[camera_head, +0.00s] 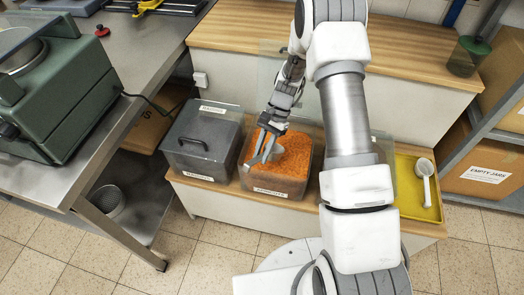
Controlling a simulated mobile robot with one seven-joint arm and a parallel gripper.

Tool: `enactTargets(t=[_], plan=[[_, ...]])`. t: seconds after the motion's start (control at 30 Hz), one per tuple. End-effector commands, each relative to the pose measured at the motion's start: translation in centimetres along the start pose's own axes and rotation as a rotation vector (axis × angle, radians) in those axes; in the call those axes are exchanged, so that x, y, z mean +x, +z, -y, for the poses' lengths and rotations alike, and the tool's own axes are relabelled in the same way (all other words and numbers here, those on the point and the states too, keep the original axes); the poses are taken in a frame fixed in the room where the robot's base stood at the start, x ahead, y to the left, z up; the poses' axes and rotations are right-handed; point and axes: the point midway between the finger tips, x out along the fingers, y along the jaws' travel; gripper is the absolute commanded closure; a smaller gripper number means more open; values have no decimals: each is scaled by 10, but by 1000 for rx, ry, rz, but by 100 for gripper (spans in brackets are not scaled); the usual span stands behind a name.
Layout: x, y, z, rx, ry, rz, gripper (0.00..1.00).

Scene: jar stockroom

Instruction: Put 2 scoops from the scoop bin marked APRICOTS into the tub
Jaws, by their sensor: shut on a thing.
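The open bin of orange pieces (290,188) stands on the low wooden shelf. Its front label (270,191) is small and seems to read APRICOTS. Its clear lid (268,75) stands raised behind it. My gripper (271,127) is over the back left of this bin, pointing down. It is shut on a grey scoop (264,150), whose head is at the orange pieces. I cannot tell how full the scoop is. I cannot make out the tub in this view; my arm hides part of the shelf right of the bin.
A lidded bin with dark contents (200,160) stands close on the left. A yellow tray (407,205) with a white scoop (426,182) lies at right. A green-lidded jar (468,56) stands on the upper counter. A green machine (62,90) occupies the steel table.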

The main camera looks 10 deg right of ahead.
Motion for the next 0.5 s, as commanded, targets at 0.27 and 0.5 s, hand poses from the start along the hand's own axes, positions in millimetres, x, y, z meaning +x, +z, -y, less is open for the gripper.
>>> enactTargets(t=[0.27, 0.5], plan=[[19, -12, 0, 0, 0, 0, 100], [31, -23, 0, 1, 0, 0, 100]])
